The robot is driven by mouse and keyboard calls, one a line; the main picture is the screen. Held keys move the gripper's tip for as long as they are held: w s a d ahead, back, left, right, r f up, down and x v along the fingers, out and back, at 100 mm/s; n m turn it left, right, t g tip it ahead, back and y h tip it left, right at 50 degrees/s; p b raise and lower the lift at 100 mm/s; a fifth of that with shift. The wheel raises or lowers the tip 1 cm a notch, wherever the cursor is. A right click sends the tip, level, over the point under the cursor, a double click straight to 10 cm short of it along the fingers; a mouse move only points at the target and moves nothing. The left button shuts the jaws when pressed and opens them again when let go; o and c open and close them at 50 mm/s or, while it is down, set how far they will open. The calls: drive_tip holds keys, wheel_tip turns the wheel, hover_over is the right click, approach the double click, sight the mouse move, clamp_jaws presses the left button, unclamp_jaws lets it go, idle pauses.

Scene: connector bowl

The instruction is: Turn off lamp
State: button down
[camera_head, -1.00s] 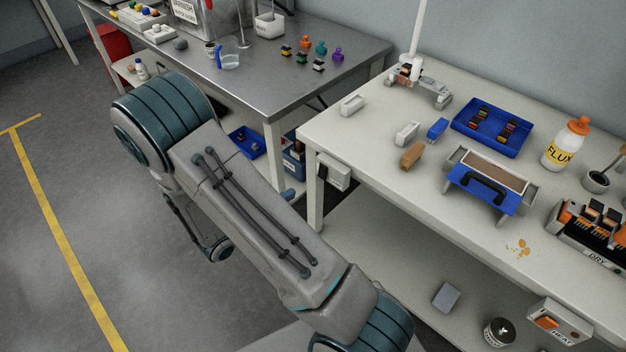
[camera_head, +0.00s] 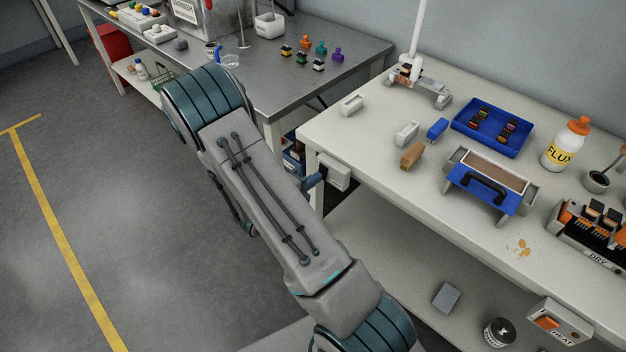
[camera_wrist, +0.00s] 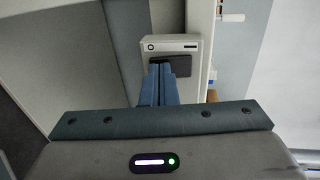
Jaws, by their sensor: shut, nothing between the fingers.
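A white post (camera_head: 418,30), which may be part of the lamp, rises at the back of the white table; its top is out of frame. A small pale box (camera_head: 336,172) is mounted below the table's left edge. In the wrist view this box (camera_wrist: 190,45) faces me, with a dark rectangular panel (camera_wrist: 182,66), a round mark and a slot. My gripper (camera_wrist: 160,66) is shut and empty. Its blue fingertips overlap the left part of the dark panel; I cannot tell whether they touch. In the head view, my arm mostly hides the gripper beside the box.
A separate HEAT box (camera_head: 558,325) with an orange switch sits at the table's front edge. A metal table (camera_head: 330,55) stands behind my arm.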

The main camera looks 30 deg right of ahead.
drive_tip(key=shift+d+f+h, duration=0.15)
drive_tip(key=shift+d+h, duration=0.1)
drive_tip(key=shift+h, duration=0.15)
drive_tip(key=s+a+f, duration=0.1)
drive_tip(key=s+a, duration=0.1)
drive_tip(key=a, duration=0.4)
drive_tip(key=s+a+f, duration=0.1)
drive_tip(key=s+a, duration=0.1)
drive_tip(key=a, duration=0.5)
drive_tip(key=shift+s+f, duration=0.25)
drive_tip(key=shift+f, duration=0.15)
